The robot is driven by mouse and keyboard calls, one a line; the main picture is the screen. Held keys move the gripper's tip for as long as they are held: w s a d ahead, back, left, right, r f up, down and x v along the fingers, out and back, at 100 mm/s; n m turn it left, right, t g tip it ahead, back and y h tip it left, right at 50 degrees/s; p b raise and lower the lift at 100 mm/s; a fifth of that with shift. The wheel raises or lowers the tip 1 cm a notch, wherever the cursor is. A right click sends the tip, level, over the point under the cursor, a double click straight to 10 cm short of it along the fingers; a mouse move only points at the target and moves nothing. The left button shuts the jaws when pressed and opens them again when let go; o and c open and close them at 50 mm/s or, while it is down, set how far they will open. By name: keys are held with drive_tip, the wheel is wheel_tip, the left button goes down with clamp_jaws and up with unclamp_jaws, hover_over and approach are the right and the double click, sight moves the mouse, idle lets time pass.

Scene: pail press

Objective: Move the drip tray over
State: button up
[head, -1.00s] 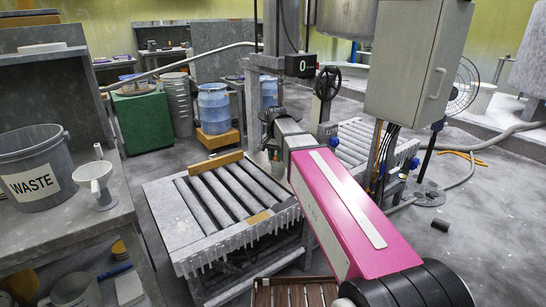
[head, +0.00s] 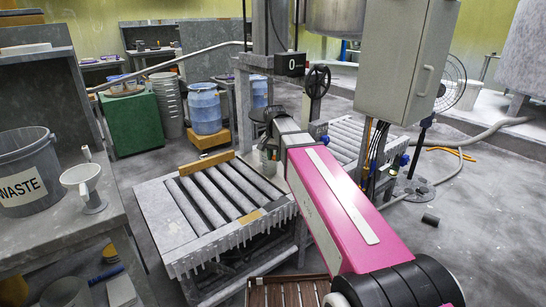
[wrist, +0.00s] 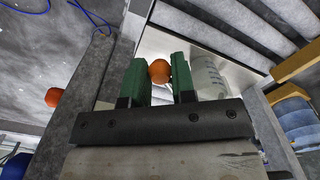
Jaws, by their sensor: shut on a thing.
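In the wrist view my gripper (wrist: 158,82) has its two green-padded fingers on either side of a round orange knob (wrist: 158,71) and is shut on it. A pale, shiny flat plate (wrist: 165,47) lies just beyond the fingers; it may be the drip tray, but I cannot tell whether the knob belongs to it. In the head view my pink arm reaches to the filling stand past the roller conveyor, and the fingers and knob are hidden there.
The roller conveyor (head: 186,222) stands left of my arm, with a wooden bar on its far edge. A grey control cabinet (head: 405,60) and a handwheel (head: 317,80) are close by. A WASTE bucket (head: 30,165) and funnel (head: 85,182) stand on the left bench. A second orange ball (wrist: 53,97) shows at left.

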drive_tip(key=shift+o, duration=0.6)
drive_tip(key=shift+w+d, duration=0.15)
drive_tip(key=shift+d, duration=1.55)
drive_tip(key=o, duration=0.8)
drive_tip(key=shift+r, duration=0.1)
